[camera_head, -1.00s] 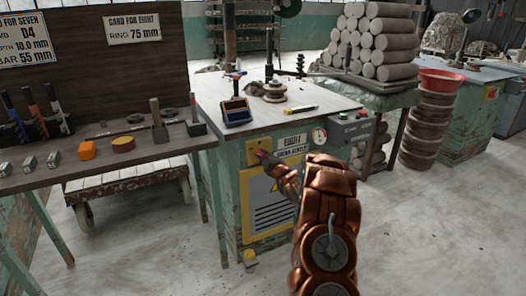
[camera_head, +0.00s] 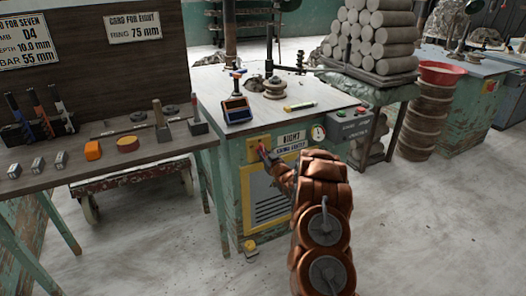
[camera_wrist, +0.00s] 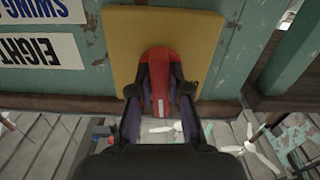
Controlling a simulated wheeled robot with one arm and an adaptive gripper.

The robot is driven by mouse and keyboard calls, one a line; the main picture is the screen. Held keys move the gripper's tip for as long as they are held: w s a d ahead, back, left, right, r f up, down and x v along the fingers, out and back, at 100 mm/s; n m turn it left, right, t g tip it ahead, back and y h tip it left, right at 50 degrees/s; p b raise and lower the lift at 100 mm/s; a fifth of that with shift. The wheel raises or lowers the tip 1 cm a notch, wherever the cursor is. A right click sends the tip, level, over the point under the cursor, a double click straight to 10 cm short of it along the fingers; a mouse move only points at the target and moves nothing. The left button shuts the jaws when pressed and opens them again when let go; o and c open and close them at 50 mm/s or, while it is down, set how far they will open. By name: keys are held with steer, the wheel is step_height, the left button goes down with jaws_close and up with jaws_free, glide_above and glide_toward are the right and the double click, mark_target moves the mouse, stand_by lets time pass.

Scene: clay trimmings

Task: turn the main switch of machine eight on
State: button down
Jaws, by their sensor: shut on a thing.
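Machine eight (camera_head: 290,180) is a green cabinet with a pale top and an "EIGHT" label (camera_head: 291,138) on its front. Its main switch is a red handle on a yellow plate (camera_head: 252,150), left of the label. In the wrist view the red switch handle (camera_wrist: 160,70) stands out from the yellow plate (camera_wrist: 124,30). My gripper (camera_wrist: 160,92) is shut on the handle, with a dark finger on each side. In the head view my gripper (camera_head: 267,157) reaches the plate from the lower right, and my copper-coloured arm hides part of the cabinet front.
A gauge (camera_head: 318,132) and a grey box with green and red buttons (camera_head: 352,125) sit right of the label. A wooden bench (camera_head: 100,160) with tools stands left. A yellow foot pedal (camera_head: 249,246) is at the cabinet's base. The floor in front is clear.

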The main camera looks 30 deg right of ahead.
steer(key=shift+m, duration=0.7)
steer(key=c, duration=1.1)
jaws_free()
steer(key=shift+s, duration=0.1)
steer(key=shift+s+a, duration=0.15)
steer(key=shift+s, duration=1.8)
steer(key=shift+s+a, duration=0.15)
steer(key=shift+s, duration=1.85)
steer(key=shift+s+a, duration=0.15)
steer(key=shift+s, duration=1.8)
